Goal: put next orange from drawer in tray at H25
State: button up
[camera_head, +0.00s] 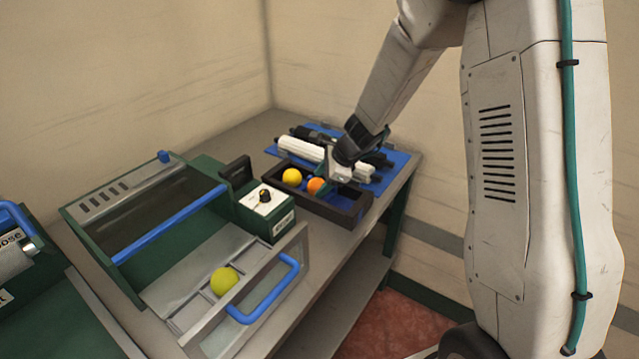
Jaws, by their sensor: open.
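An open drawer (184,296) with a clear front and a blue handle sticks out of the green machine. One yellow-green fruit (224,281) lies in it. A dark tray (344,217) stands farther right on the table. It holds a yellow-orange fruit (292,177) and an orange (316,186). My gripper (327,180) is open at the tray, close beside the orange on its right. I cannot tell whether a finger touches the orange. No label reading H25 can be made out.
A green control box (262,220) with a black knob stands between the machine and the tray. A blue mat (398,160) with white and black cylindrical items lies behind the tray. The grey table's right edge (402,190) is near the tray. Another green machine is at the left edge.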

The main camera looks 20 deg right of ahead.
jog(key=s+d+r+n, duration=0.1)
jog(key=s+r+n, duration=0.2)
jog(key=s+r, duration=0.3)
jog(key=s+r+n, duration=0.2)
jog(key=s+r, duration=0.2)
jog(key=r, duration=0.5)
jog(key=s+r+n+g+h, duration=0.1)
jog(key=s+r+n+h, duration=0.1)
jog(key=s+n, duration=0.6)
jog(key=s+d+r+n+g+h, duration=0.1)
jog(key=s+r+n, duration=0.3)
jog(key=s, duration=1.5)
jog(key=n+g+h, duration=0.1)
jog(key=n, duration=0.2)
jog(key=shift+s+d+n+h, duration=0.3)
jog(key=shift+s+n, duration=0.05)
jog(key=shift+n, duration=0.05)
